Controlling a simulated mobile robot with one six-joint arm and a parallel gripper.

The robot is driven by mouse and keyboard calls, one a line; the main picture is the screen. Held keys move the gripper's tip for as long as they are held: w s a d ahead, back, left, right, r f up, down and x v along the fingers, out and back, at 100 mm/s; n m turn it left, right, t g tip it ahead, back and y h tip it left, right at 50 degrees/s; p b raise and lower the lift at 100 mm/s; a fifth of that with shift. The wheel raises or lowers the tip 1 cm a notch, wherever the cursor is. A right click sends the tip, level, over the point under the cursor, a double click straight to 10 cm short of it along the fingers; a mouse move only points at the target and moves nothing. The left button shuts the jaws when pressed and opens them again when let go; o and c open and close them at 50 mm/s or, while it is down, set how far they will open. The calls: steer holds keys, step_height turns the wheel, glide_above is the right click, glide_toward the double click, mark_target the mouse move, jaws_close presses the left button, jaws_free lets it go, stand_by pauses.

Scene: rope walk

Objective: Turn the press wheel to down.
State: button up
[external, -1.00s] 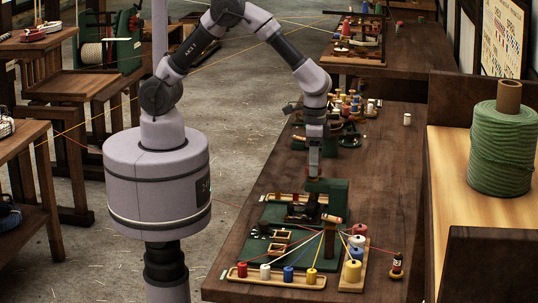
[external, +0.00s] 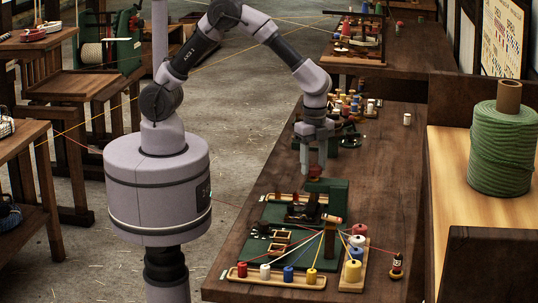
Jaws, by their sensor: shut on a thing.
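My gripper (external: 313,170) points straight down over the far end of the green machine on the bench. Its two fingers show side by side, with their tips at the press wheel. The press wheel (external: 315,174) is a small reddish-brown disc on top of the green press block (external: 337,194). The fingers are shut on it from either side, and they partly hide it. I cannot read the wheel's position mark from this view.
In front of the press stand a rack of coloured bobbins (external: 276,281) and a second rack (external: 353,272), with threads fanning to a post. Loose spools (external: 355,107) lie behind the gripper. The bench's right side is mostly clear.

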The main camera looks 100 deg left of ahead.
mark_target(314, 167)
steer(key=m+b, duration=0.1)
steer(key=m, duration=0.4)
steer(key=shift+m+b, duration=0.3)
steer(key=m+b, duration=0.1)
steer(key=m, duration=0.3)
steer(key=shift+m, duration=0.4)
steer(key=o, duration=1.4)
step_height(314, 167, up, 18)
steer(key=p, duration=0.5)
steer(key=shift+f+p, duration=0.25)
steer(key=shift+p, duration=0.15)
